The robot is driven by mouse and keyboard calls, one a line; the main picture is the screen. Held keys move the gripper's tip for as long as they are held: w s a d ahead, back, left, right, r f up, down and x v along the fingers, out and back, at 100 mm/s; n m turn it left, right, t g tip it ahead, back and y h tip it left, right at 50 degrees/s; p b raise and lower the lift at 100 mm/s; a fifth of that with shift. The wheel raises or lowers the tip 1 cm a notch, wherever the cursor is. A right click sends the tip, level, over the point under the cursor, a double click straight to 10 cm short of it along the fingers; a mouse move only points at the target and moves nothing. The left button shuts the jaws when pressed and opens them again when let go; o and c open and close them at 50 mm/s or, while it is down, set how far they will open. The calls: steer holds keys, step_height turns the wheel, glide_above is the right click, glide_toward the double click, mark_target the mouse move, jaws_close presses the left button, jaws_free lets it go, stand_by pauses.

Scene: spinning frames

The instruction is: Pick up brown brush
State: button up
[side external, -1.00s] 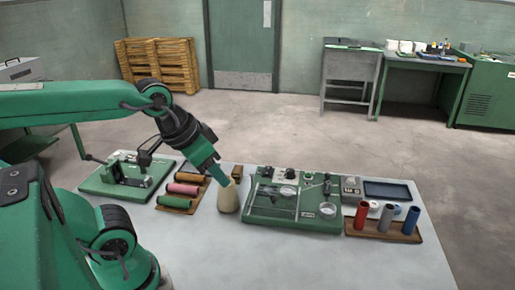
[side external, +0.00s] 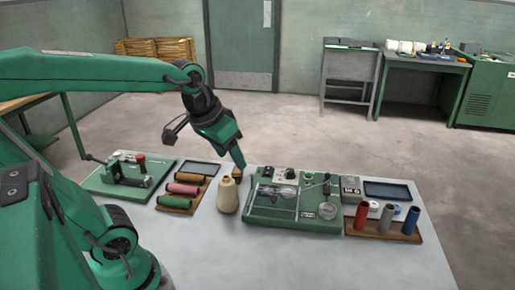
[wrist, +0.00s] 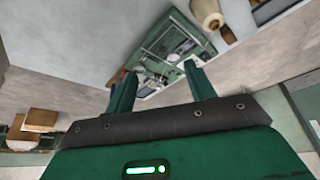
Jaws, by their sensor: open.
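The brown brush (side external: 238,174) looks like a small brown block standing on the white table, just behind the cream thread cone. In the wrist view a small brown piece (wrist: 228,35) beside the cone appears to be the brush, up and right of the jaws. My gripper (side external: 240,165) points down, and its tips overlap the top of the brush in the side view; I cannot tell whether they touch it. In the wrist view my gripper (wrist: 159,70) has its two fingers apart with nothing held between them.
The cream cone (side external: 228,196) stands close in front of the brush. A green machine plate (side external: 293,214) lies to the right. A rack of colored spools (side external: 178,203) and a dark tray (side external: 200,169) lie to the left. The table front is clear.

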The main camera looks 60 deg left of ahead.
steer(key=w+a+f+n+g, duration=0.1)
steer(key=w+a+f+n, duration=0.1)
steer(key=w+a, duration=0.45)
steer(key=n+g, duration=0.4)
steer(key=n, duration=0.1)
glide_above(237, 170)
steer(key=f, duration=0.9)
steer(key=w+f, duration=0.1)
steer(key=f, duration=0.4)
steer(key=shift+a, duration=0.2)
steer(key=shift+a+f, duration=0.25)
steer(key=shift+f, duration=0.1)
steer(key=shift+f, duration=1.3)
steer(key=shift+f, duration=0.1)
steer(key=shift+s+f, duration=0.15)
steer(key=shift+f, duration=1.1)
steer(key=shift+s+f, duration=0.1)
steer(key=shift+f, duration=1.15)
